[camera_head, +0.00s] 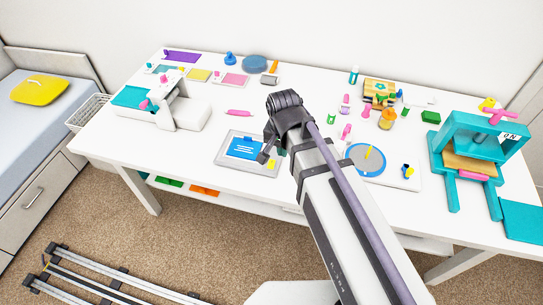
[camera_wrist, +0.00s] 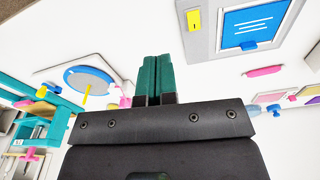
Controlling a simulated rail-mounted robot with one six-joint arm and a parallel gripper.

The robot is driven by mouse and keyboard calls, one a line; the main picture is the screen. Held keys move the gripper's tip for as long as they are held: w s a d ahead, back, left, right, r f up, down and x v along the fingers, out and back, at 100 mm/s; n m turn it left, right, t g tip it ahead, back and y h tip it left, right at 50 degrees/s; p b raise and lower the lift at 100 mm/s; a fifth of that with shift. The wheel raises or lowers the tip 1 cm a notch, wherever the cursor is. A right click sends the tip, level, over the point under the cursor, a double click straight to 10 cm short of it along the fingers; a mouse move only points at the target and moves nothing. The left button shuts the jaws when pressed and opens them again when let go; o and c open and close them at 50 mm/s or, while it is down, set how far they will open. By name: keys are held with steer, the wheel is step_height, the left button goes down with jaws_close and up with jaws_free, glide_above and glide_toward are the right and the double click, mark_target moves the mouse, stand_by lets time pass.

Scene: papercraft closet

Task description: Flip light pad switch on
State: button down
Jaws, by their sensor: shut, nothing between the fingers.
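The light pad (camera_head: 232,162) is a flat grey panel with a blue sheet (camera_head: 247,148) on it, near the front middle of the table. In the wrist view the pad (camera_wrist: 227,45) is at the upper right, with white lines on its blue sheet (camera_wrist: 255,22). A small yellow piece (camera_wrist: 194,20) sits on the pad's grey edge strip; I cannot tell whether it is the switch or its position. My gripper (camera_head: 262,157) hangs over the pad's right part and hides some of it. In the wrist view its green fingers (camera_wrist: 155,75) are shut together, empty, pointing beside the pad.
A round blue turntable-like disc (camera_head: 365,160) lies right of my arm. A teal press (camera_head: 480,145) stands at the right end. A white machine (camera_head: 180,108) stands at the left. A pink tool (camera_head: 238,113) lies behind the pad. Bare white table surrounds the pad's left side.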

mark_target(272, 160)
steer(key=w+a+m+t, duration=0.1)
steer(key=w+a+m, duration=0.3)
steer(key=m, duration=1.2)
steer(key=shift+w+r+m+t, duration=0.3)
steer(key=shift+m, duration=0.1)
steer(key=shift+f, duration=0.1)
steer(key=b+x, duration=1.3)
steer(key=shift+d+f, duration=0.1)
steer(key=shift+f, duration=0.1)
steer(key=shift+f+b, duration=0.3)
steer(key=shift+b, duration=0.05)
steer(key=shift+r, duration=0.1)
